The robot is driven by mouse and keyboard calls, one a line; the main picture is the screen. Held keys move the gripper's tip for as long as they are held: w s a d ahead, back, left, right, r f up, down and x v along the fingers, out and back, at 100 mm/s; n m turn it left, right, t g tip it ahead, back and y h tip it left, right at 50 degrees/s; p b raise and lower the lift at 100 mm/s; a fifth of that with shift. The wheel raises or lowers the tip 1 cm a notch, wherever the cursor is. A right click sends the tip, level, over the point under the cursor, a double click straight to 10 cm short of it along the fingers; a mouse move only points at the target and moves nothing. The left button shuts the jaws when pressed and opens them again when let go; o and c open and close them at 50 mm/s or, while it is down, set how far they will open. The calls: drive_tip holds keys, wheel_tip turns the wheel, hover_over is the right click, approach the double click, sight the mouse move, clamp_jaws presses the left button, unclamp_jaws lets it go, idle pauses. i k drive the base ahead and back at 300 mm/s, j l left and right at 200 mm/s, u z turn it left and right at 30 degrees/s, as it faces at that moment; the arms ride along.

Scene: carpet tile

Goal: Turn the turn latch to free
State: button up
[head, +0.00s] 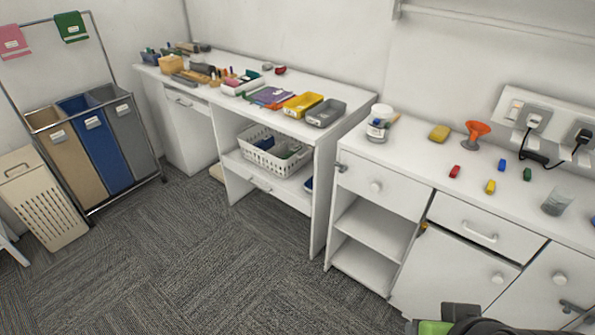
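A small grey metal lever (572,307) sits on the white cabinet door at the lower right and looks like a turn latch. Another small grey metal fitting (341,168) is at the left edge of the upper drawer. A small orange-yellow piece (423,227) shows at the upper left corner of the middle door. I cannot tell for sure which is the latch, nor its exact setting. A green and black part of my arm end, seemingly my gripper (446,319), shows at the bottom edge, left of the grey lever and apart from it. Its fingers are not clear.
The counter holds an orange funnel (477,132), a yellow sponge (439,133), a glass (556,203), a jar (377,130) and several coloured blocks. Round knobs and a drawer handle (480,233) stick out in front. Laundry bins (98,150) stand left; the carpet (230,265) is clear.

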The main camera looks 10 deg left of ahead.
sight(343, 169)
drive_tip(key=u, duration=0.25)
drive_tip(key=i+j+u, duration=0.35)
drive_tip(key=i+j, duration=1.2)
